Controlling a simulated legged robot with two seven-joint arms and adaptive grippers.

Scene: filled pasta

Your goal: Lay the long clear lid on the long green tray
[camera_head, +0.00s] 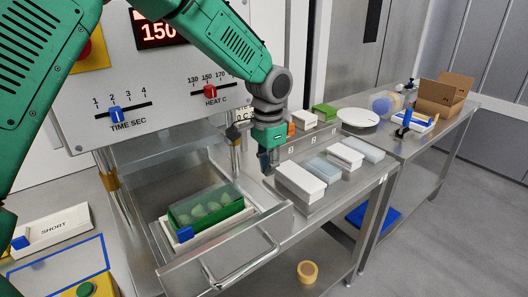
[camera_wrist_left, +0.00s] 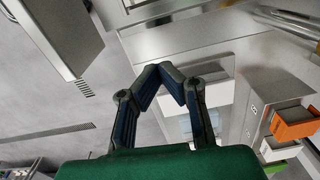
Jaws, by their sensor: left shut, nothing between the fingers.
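The long green tray (camera_head: 215,221) sits in a white holder in the open drawer of the machine. Several round pale pieces show inside it. A clear, greenish surface shows over the pieces; I cannot tell if it is a separate lid or how it sits. My left gripper (camera_head: 266,163) is to the right of the drawer, beside a white block-like stack (camera_head: 300,181), pointing down. It is shut and empty; its fingertips meet in the left wrist view (camera_wrist_left: 160,69). My right gripper is not in view.
The drawer's front handle (camera_head: 232,262) juts out. Pale blue-grey (camera_head: 325,169) and white (camera_head: 345,156) stacks stand on the right bench, with a green tray (camera_head: 325,112) and white plate (camera_head: 358,118) behind. A cardboard box (camera_head: 443,95) is farther back. A tape roll (camera_head: 307,271) is lower down.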

